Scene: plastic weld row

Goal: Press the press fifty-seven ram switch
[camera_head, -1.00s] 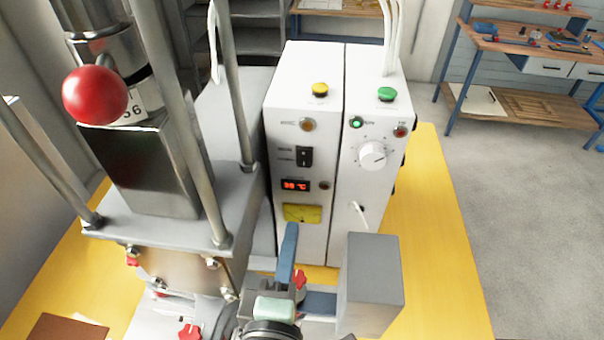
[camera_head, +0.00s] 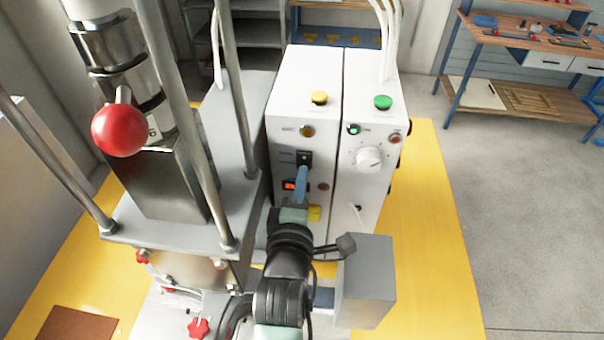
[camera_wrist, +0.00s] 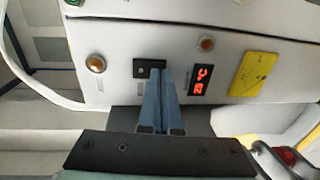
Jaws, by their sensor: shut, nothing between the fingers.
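A black rocker switch (camera_head: 304,157) sits on the front of the left white control box (camera_head: 304,85), above a red-lit display. In the wrist view the switch (camera_wrist: 142,70) is partly covered by my fingertips. My gripper (camera_head: 303,170) is shut and empty, its blue fingers pointing at the box. In the wrist view its two fingers (camera_wrist: 158,74) lie together, with tips over the switch's right part. I cannot tell whether they touch it. The ram switch's label is too small to read. The press (camera_head: 165,185) at left bears a partly hidden number label ending in 6.
A red ball knob (camera_head: 119,130) and upright steel rods stand left of my arm. A grey box (camera_head: 366,280) stands close to its right. Cables rise behind.

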